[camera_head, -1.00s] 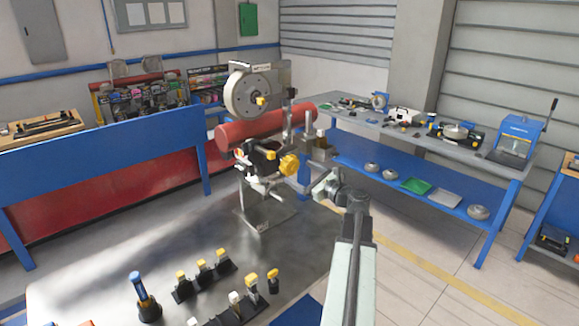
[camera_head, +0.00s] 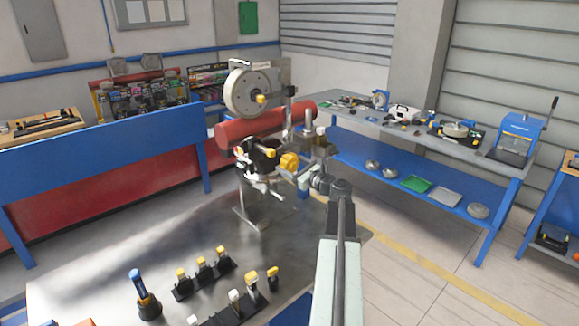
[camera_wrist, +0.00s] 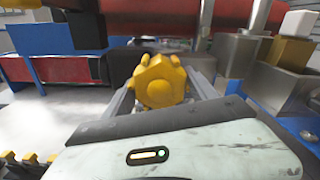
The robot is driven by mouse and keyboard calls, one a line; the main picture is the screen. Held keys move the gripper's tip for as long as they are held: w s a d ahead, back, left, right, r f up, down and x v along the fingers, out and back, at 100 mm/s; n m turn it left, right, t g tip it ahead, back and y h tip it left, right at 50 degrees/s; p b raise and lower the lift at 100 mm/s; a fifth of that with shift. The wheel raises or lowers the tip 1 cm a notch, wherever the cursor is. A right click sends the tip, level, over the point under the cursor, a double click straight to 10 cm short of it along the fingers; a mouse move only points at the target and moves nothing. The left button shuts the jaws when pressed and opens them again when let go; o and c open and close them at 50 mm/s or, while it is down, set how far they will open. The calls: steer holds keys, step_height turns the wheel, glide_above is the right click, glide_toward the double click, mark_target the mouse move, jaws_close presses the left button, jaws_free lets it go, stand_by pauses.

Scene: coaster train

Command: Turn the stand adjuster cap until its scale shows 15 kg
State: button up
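A yellow lobed knob, seemingly the stand adjuster cap (camera_head: 289,161), is on the metal stand (camera_head: 259,215) on the grey table. In the wrist view the cap (camera_wrist: 160,84) is straight ahead, lobed edge toward me. My gripper (camera_head: 304,175) is at the stand's right side, close to the cap. In the wrist view my gripper (camera_wrist: 163,90) has one finger to each side of the cap, with apparent gaps; contact cannot be seen. No scale reading is legible.
A grey wheel (camera_head: 246,93) with a yellow knob sits above the cap. A red cylinder (camera_head: 240,131) lies behind the stand. Yellow-topped tools (camera_head: 203,264) stand at the table's front. A blue-framed bench (camera_head: 440,190) is at right.

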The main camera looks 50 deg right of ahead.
steer(key=shift+n, duration=0.3)
steer(key=n, duration=0.3)
steer(key=shift+r, duration=0.1)
steer(key=n, duration=0.4)
steer(key=shift+d+n, duration=0.1)
steer(key=shift+n, duration=0.3)
steer(key=n, duration=0.4)
steer(key=shift+r+n, duration=0.15)
steer(key=shift+n, duration=0.15)
steer(key=n, duration=0.4)
steer(key=shift+n, duration=0.4)
